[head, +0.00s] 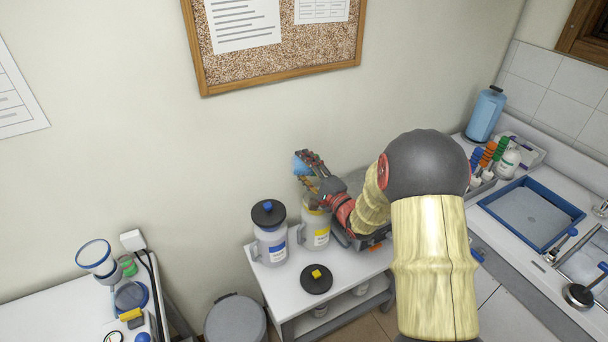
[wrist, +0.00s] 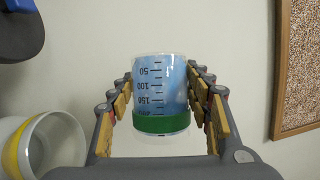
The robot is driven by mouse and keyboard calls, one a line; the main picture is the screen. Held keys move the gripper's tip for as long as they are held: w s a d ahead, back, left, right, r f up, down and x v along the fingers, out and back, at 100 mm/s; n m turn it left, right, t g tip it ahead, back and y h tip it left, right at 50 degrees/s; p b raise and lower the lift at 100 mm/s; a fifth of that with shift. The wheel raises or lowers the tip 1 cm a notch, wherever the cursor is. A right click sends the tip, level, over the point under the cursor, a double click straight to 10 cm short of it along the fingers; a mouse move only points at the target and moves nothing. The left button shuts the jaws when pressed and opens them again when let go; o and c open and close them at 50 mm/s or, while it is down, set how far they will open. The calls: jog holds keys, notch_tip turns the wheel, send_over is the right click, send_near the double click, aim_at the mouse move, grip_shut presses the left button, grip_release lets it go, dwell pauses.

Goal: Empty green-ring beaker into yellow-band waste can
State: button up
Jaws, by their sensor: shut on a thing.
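The green-ring beaker (wrist: 160,92) is clear, with a green ring, blue showing through its wall and a scale whose figures stand upside down in the wrist view. My gripper (wrist: 160,105) is shut on it, one finger on each side. In the head view, my gripper (head: 318,172) is above the yellow-band waste can (head: 315,232), and the beaker (head: 300,166) shows as a pale blue patch. The beaker looks tipped well over, apart from the can. The can is open; its mouth (wrist: 55,140) lies at the lower left of the wrist view. No stream is visible.
A lidded can with a blue knob (head: 269,235) stands left of the yellow-band can. A black lid with a yellow knob (head: 317,279) lies on the white table (head: 352,268) in front. The wall and corkboard (head: 285,75) are behind.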

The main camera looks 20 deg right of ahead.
jog(key=n, duration=0.1)
jog(key=r+n+g+p, duration=0.1)
jog(key=shift+n, duration=0.3)
jog(key=shift+f+n+p, duration=0.2)
jog(key=shift+n+p, duration=0.1)
jog(key=shift+n, duration=0.2)
jog(key=n+p, duration=0.1)
jog(key=n+g+h, duration=0.1)
jog(key=shift+r+n+g+p, duration=0.3)
jog(key=shift+n+p, duration=0.1)
jog(key=shift+f+n+g+h, duration=0.15)
jog(key=shift+n+g+h, duration=0.15)
jog(key=shift+n, duration=0.5)
jog(key=shift+a+n+g+h+b, duration=0.1)
jog(key=shift+n+g+h+b, duration=0.3)
jog(key=shift+n, duration=0.7)
jog(key=shift+n+h+b, duration=0.5)
jog(key=shift+n+b, duration=0.2)
jog(key=shift+g, duration=0.3)
jog(key=n+h+b, duration=0.1)
jog(key=n+b, duration=0.1)
jog(key=b, duration=0.2)
jog(key=shift+b, duration=0.35)
jog(key=shift+g+h+b, duration=0.3)
jog(key=shift+b, duration=0.65)
